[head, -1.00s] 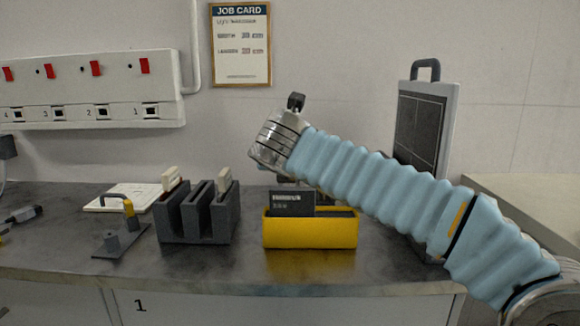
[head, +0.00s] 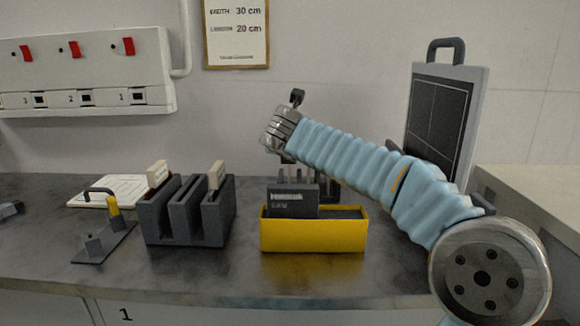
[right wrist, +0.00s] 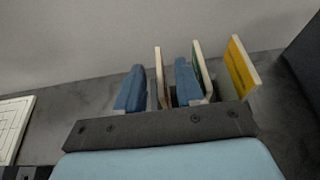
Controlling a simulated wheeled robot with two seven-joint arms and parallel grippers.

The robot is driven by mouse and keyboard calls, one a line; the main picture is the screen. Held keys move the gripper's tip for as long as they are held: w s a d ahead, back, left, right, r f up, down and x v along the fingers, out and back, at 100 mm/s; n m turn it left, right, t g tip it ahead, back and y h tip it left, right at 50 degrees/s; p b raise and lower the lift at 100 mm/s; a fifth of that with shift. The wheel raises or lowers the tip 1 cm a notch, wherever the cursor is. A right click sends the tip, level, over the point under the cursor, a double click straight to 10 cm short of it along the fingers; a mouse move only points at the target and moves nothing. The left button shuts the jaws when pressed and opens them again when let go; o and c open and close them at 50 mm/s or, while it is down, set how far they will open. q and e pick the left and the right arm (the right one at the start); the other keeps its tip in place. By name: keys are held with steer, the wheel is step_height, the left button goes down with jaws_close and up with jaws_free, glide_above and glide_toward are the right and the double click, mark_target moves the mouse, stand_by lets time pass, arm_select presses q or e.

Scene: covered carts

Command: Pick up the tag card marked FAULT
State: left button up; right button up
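My right arm reaches in from the right in the head view, its wrist above and behind a yellow tray (head: 315,238). In the right wrist view my right gripper (right wrist: 160,90) is open, its two blue fingers on either side of a thin pale-edged card (right wrist: 159,70), with gaps visible. To its right stand a green-faced card (right wrist: 202,72) and a yellow-faced card (right wrist: 241,66), both upright and tilted. I cannot read FAULT on any of them. The fingertips are mostly hidden in the head view. My left gripper is not in view.
A dark card with pale lettering (head: 293,200) stands in the yellow tray. A dark slotted block (head: 187,218) with pale-topped pieces stands left. A grey-framed board with a handle (head: 440,110) stands right.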

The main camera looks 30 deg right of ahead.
steer(key=x, duration=0.4)
steer(key=shift+w+d+r, duration=0.1)
steer(key=shift+r, duration=0.05)
jaws_close()
